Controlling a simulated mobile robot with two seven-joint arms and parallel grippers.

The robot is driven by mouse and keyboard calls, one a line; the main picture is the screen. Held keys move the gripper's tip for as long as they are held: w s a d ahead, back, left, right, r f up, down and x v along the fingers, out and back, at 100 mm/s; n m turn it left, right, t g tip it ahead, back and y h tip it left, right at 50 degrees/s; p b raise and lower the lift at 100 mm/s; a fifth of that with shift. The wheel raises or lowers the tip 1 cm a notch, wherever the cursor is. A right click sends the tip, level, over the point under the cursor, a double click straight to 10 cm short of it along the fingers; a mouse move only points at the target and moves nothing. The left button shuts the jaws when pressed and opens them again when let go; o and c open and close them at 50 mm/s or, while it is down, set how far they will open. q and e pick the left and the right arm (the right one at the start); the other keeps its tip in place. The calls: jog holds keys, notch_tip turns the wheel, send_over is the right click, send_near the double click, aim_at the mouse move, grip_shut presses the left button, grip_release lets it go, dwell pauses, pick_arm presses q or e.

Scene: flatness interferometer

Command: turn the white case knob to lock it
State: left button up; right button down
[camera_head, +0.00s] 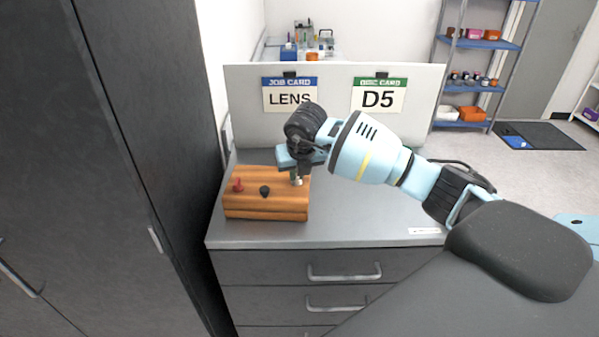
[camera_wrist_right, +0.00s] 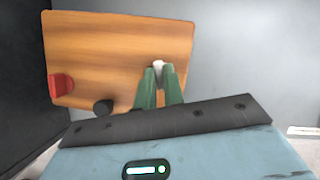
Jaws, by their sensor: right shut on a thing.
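The wooden case (camera_head: 265,206) sits on the grey cabinet top at its left side. Its top bears a red knob (camera_head: 238,186), a black knob (camera_head: 264,191) and the white knob (camera_head: 297,179) at the right. In the right wrist view the white knob (camera_wrist_right: 158,67) shows between the green fingertips. My right gripper (camera_head: 297,175) points down over the right part of the case and is shut on the white knob; it also shows in the right wrist view (camera_wrist_right: 159,80). The fingers hide part of the knob, so its turn angle cannot be told. My left gripper is not in view.
A white panel (camera_head: 330,131) with a LENS card (camera_head: 290,97) and a D5 card (camera_head: 379,97) stands behind the case. A dark cabinet (camera_head: 110,150) rises close on the left.

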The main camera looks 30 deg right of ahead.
jog(key=shift+a+m+h, duration=0.1)
jog(key=shift+m+h, duration=0.4)
jog(key=shift+m, duration=1.1)
jog(key=shift+g, duration=0.3)
jog(key=c, duration=1.5)
grip_release()
jog(key=shift+r, duration=0.15)
jog(key=v, duration=0.7)
jog(key=shift+r, duration=0.25)
jog(key=shift+a, duration=0.15)
